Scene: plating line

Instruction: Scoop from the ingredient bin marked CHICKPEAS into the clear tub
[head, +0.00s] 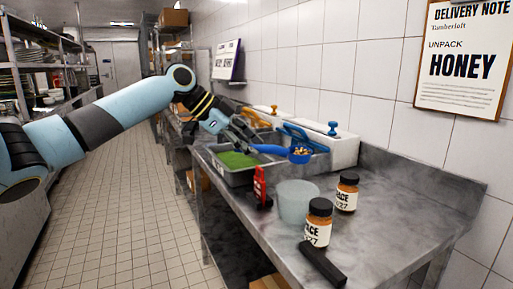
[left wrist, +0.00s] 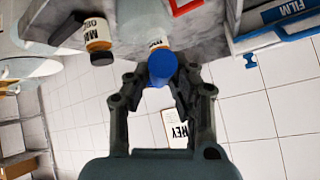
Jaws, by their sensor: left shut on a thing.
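My left gripper (head: 240,133) is shut on the handle of a blue scoop (head: 272,150). The scoop's bowl holds small tan pieces (head: 301,152) and hangs above the counter, behind and above the clear tub, apart from it. The blue scoop (left wrist: 162,68) also shows between the fingers in the left wrist view. The clear tub (head: 296,203) stands upright on the counter; I see no contents through its cloudy wall. My right gripper is not in view.
Two labelled brown jars (head: 318,223) (head: 347,194) stand right of the tub. A black bar (head: 322,264) lies at the front edge. A red item (head: 261,184) stands left of the tub. A steel pan (head: 240,178) holds green food. The right end of the counter is clear.

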